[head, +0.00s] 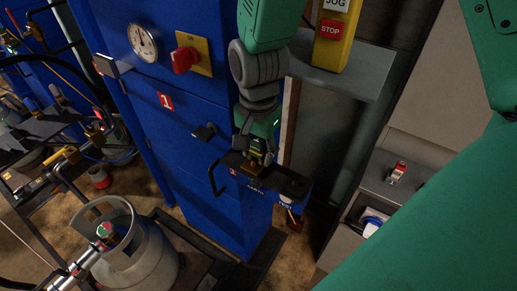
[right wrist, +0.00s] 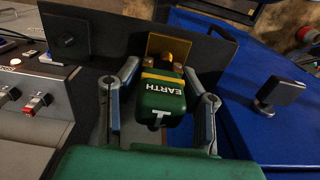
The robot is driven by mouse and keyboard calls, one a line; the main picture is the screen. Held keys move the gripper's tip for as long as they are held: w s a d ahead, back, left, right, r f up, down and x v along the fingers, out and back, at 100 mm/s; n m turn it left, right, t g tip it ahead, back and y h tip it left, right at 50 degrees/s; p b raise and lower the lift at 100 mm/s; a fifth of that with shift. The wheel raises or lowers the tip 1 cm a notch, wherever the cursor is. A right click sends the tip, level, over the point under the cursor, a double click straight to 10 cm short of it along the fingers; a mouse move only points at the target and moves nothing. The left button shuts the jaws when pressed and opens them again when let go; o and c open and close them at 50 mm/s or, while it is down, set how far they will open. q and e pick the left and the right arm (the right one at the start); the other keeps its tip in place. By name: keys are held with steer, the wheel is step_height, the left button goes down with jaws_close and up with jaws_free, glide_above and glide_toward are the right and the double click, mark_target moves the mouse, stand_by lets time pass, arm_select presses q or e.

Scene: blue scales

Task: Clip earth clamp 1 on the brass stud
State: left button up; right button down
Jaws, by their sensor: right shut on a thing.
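Earth clamp 1 is a green block with a yellow band and the white word EARTH (right wrist: 165,95), seen large in the right wrist view. My right gripper (right wrist: 160,108) is shut on it, a grey finger on each side. In the head view my right gripper (head: 257,148) points down over a dark shelf on the blue cabinet, and the clamp is small and partly hidden there. Beyond the clamp's front end stands a brass plate (right wrist: 155,44) with the brass stud (right wrist: 168,57) before it. The clamp's jaws are close to the stud; I cannot tell whether they grip it. My left gripper is out of view.
The dark shelf (head: 292,187) has raised edges and labels. A yellow stop post (head: 331,45) stands behind. A gas cylinder (head: 145,262) stands at lower left.

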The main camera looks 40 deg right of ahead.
steer(key=shift+a+p, duration=0.4)
steer(key=shift+a, duration=0.2)
steer(key=shift+a, duration=0.15)
stand_by(0.3)
steer(key=shift+d+p, duration=0.2)
steer(key=shift+p, duration=0.35)
steer(key=shift+f, duration=0.6)
steer(key=c, duration=1)
jaws_free()
steer(key=shift+r, duration=0.1)
